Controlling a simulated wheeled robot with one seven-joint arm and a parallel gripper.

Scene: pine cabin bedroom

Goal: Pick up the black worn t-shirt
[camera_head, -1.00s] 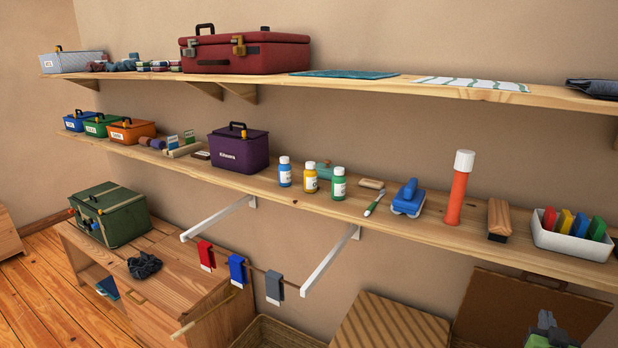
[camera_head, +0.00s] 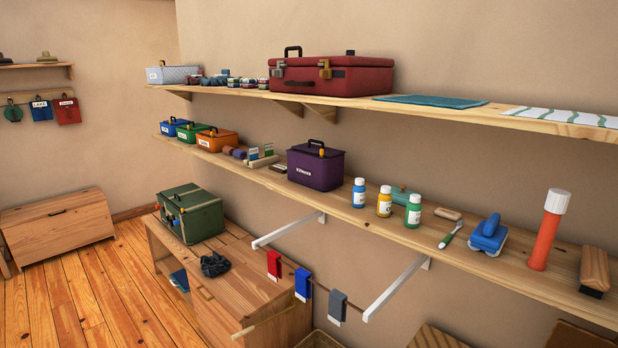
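A small crumpled black cloth (camera_head: 215,264), which looks like the black worn t-shirt, lies on top of the low wooden bench (camera_head: 240,282). It sits in front of a dark green box (camera_head: 190,213) and is apart from it. Its folds are too small to tell its shape for sure. My gripper is not in view.
A long shelf (camera_head: 400,232) with bottles, a purple box (camera_head: 316,166) and brushes runs along the wall above the bench. White brackets (camera_head: 396,287) and a rail with hanging cloths (camera_head: 303,283) stick out to the right. Open plank floor (camera_head: 95,290) lies left of the bench.

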